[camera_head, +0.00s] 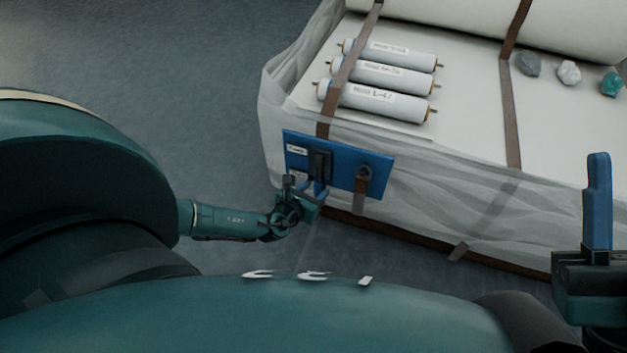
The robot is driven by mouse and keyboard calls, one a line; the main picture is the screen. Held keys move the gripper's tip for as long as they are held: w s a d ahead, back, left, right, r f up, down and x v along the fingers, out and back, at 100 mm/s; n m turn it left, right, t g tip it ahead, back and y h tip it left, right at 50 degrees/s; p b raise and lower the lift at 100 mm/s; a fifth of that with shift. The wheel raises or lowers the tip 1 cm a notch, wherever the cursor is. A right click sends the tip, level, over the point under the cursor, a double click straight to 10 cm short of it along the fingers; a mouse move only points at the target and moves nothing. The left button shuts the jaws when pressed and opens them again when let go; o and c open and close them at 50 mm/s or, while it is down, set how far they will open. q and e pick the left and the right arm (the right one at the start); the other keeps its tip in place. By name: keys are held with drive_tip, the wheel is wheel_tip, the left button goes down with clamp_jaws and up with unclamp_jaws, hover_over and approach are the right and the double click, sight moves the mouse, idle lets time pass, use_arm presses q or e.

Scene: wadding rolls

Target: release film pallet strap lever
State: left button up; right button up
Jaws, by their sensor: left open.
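A blue plate (342,168) with white labels is fixed to the near left side of the film-wrapped pallet (440,190). A dark block-shaped part, likely the strap lever (319,163), sits on the plate's left half below a brown strap (346,75). My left gripper (312,190) is at the plate's lower left edge, just below the dark part. It is open; whether its fingers touch the dark part cannot be told. My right gripper (598,205) stands at the right edge of view, away from the pallet's plate; its blue finger points up and its opening is unclear.
Three labelled rolls (388,78) lie under the strap on the pallet top. A second strap (511,95) crosses further right, with several stones (568,72) beside it. A large white roll (480,15) lies behind. The floor (150,60) at left is clear.

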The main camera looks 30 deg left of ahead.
use_arm(q)
drive_tip(key=shift+c, duration=0.2)
clamp_jaws()
idle(0.3)
